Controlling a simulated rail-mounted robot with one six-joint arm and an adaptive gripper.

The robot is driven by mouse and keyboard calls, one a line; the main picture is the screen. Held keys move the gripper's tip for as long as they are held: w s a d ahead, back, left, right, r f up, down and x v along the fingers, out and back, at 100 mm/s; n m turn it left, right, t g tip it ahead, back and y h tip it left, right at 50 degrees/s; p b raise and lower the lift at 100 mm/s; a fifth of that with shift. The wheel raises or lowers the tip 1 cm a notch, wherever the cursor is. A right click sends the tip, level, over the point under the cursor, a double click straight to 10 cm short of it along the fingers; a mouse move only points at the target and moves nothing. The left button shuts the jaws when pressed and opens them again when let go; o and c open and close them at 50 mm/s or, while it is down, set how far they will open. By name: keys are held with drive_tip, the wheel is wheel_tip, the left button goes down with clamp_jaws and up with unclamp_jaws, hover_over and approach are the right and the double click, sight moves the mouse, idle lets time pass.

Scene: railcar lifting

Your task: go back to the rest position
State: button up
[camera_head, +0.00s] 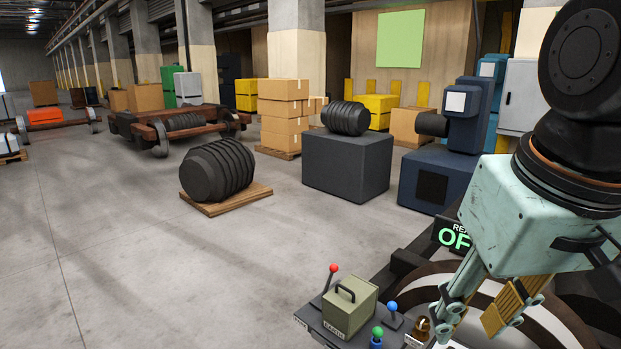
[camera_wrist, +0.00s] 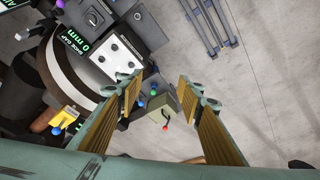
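My gripper (camera_head: 470,322) hangs at the lower right of the head view, with its two ribbed fingers apart. In the wrist view my gripper (camera_wrist: 160,88) is open, with nothing held between the fingers. Beyond the fingertips is a control panel with an olive box with a black handle (camera_head: 350,307), a red-knobbed lever (camera_head: 333,268), a blue knob (camera_head: 392,307) and a green knob (camera_head: 377,332). The olive box (camera_wrist: 160,122) also shows in the wrist view, below and between the fingers, apart from them.
A dark sign with green letters (camera_head: 452,236) is partly hidden by my gripper. A display reading 0 mm (camera_wrist: 78,42) is at the wrist view's upper left. A black ribbed cylinder (camera_head: 217,169) lies on a wooden pallet. Open grey floor (camera_head: 110,250) fills the left.

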drive_tip(key=s, duration=0.7)
drive_tip(key=shift+s+t, duration=0.3)
drive_tip(key=shift+s, duration=0.05)
drive_tip(key=shift+c, duration=0.4)
idle(0.6)
